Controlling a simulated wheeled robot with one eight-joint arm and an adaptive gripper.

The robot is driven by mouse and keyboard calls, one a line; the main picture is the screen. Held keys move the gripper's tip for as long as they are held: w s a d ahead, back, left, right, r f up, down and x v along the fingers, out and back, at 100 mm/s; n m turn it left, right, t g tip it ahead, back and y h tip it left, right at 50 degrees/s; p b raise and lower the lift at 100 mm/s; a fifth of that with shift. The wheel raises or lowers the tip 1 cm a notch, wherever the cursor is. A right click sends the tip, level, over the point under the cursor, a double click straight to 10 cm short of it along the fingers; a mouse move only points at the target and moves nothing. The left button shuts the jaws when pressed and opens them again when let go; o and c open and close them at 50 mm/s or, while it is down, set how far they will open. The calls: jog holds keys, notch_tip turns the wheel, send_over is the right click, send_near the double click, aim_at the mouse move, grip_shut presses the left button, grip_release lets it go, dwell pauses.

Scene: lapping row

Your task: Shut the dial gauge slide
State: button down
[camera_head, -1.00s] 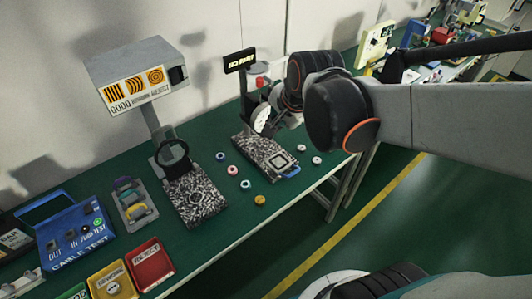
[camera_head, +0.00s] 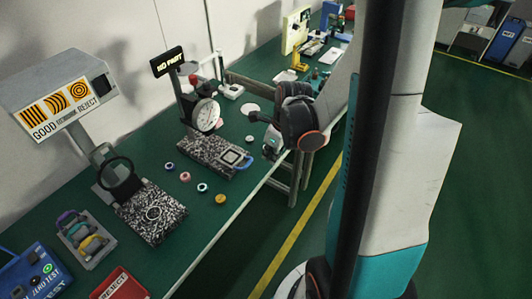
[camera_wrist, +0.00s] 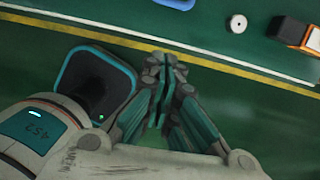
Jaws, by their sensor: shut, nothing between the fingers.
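The dial gauge (camera_head: 206,116) stands upright with its white round dial above a speckled granite base (camera_head: 197,146). The slide (camera_head: 231,157), a pale square plate with a blue handle (camera_head: 248,161), lies at the right end of the base, with the handle out past the base edge. My gripper (camera_head: 268,151) is just right of the handle, apparently with a small gap. In the wrist view my gripper (camera_wrist: 167,62) is shut and empty, pointing toward the table edge. A blue piece (camera_wrist: 176,3), probably the handle, is cut off at the top there.
Small coloured rings, including a pink one (camera_head: 185,177) and an orange one (camera_head: 220,199), lie in front of the base. A second granite plate (camera_head: 150,212) is at left. The wrist view shows a white disc (camera_wrist: 237,23) and an orange-and-dark block (camera_wrist: 292,31).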

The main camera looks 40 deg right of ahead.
jog(key=w+f+b, duration=0.1)
jog(key=f, duration=0.1)
jog(key=w+a+f+b, duration=0.1)
jog(key=w+f, duration=0.1)
jog(key=f, duration=0.1)
jog(key=w+f+b, duration=0.1)
jog(key=f, duration=0.1)
jog(key=shift+w+a+f+b, duration=0.2)
jog(key=shift+a+f+b, duration=0.1)
jog(key=shift+a+f, duration=0.1)
jog(key=shift+w+a, duration=0.15)
jog(key=shift+w, duration=0.3)
jog(key=shift+w, duration=0.1)
